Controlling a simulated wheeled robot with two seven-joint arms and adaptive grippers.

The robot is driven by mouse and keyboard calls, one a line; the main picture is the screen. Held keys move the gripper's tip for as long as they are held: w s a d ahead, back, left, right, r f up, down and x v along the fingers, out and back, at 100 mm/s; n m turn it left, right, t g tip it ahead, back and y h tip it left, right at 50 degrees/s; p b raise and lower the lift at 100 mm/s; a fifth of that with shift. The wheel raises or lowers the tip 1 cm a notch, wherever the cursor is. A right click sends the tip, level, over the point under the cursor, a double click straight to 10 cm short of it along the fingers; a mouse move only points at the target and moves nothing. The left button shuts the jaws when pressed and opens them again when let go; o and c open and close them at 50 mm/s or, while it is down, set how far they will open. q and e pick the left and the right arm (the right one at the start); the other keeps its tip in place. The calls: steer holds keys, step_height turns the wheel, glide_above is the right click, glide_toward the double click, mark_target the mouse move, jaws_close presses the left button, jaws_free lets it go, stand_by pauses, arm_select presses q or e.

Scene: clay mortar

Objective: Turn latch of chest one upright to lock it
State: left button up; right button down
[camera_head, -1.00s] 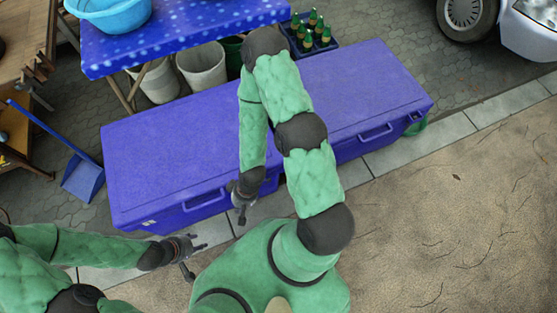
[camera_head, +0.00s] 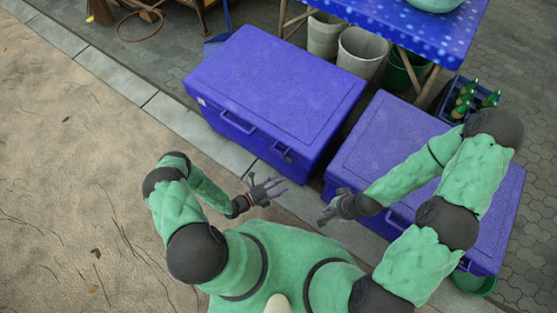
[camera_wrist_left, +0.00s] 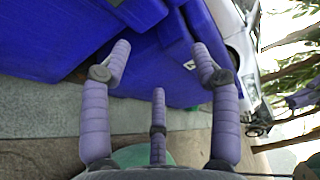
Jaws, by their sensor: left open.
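Two closed blue chests stand side by side: a left chest (camera_head: 275,75) and a right chest (camera_head: 405,135). I cannot tell which is chest one. A small dark latch (camera_head: 284,151) sits on the left chest's front, right of its handle (camera_head: 238,122); its angle is too small to read. My left gripper (camera_head: 272,187) is open and empty, just in front of that chest and below the latch. Its spread fingers (camera_wrist_left: 160,85) point at blue chest walls in the wrist view. My right gripper (camera_head: 328,210) is near the right chest's front; its jaw opening is unclear.
A blue table (camera_head: 420,25) with buckets (camera_head: 362,50) beneath stands behind the chests. A bottle crate (camera_head: 470,98) is at the right. Open paving and sandy ground (camera_head: 75,170) lie at the left. A narrow gap separates the chests.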

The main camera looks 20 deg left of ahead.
mark_target(280, 155)
arm_select(q)
steer(key=w+a+f+n+t+y, duration=0.25)
steer(key=a+n+t+y, duration=0.25)
steer(key=a+n, duration=0.25)
steer(key=b+x, duration=0.3)
steer(key=x, duration=0.7)
steer(key=shift+f+m, duration=0.3)
steer(key=shift+m, duration=0.15)
steer(key=shift+w, duration=0.1)
steer(key=shift+c, duration=0.3)
steer(key=c, duration=1.1)
